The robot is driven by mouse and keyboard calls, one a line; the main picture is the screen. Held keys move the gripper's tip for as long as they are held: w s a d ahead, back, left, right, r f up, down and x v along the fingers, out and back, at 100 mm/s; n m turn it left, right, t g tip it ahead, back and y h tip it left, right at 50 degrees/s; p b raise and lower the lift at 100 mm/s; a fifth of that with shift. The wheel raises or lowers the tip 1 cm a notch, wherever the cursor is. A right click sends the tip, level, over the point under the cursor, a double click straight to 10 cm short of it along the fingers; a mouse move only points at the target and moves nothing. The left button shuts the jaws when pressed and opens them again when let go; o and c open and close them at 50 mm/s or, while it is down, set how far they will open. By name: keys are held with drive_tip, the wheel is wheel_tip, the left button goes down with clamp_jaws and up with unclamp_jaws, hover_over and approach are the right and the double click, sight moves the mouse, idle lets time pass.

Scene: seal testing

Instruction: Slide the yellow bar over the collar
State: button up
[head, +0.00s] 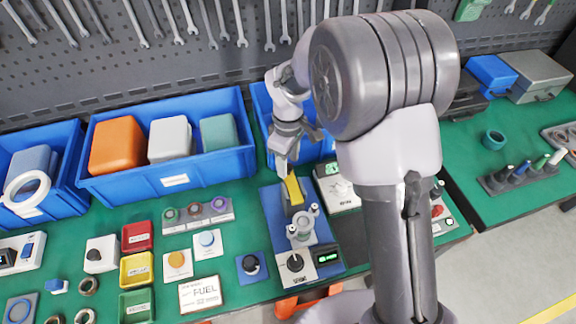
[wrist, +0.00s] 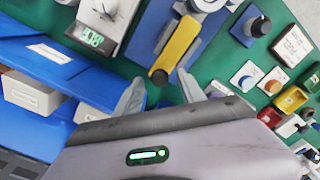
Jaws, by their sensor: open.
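The yellow bar (head: 293,190) lies on the blue-based test fixture (head: 269,205) on the green bench. In the wrist view the yellow bar (wrist: 178,46) runs from a dark rounded end near my fingers up towards a grey metal part (wrist: 206,4), which is cut off by the frame and may be the collar. In the head view this grey round metal part (head: 300,229) stands in front of the bar, with small posts beside it. My gripper (head: 285,172) is open and empty at the bar's far end. Its fingers (wrist: 160,88) are apart, on either side of the dark end.
The fixture carries a black knob (head: 295,263) and a green-lit display (head: 327,257). A scale (head: 338,189) stands close on its right. Blue bins (head: 250,165) line the back. Small coloured trays (head: 137,268) and switches lie left. Some green bench is bare left of the fixture.

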drive_tip(key=shift+f, duration=0.4)
clamp_jaws()
idle(1.2)
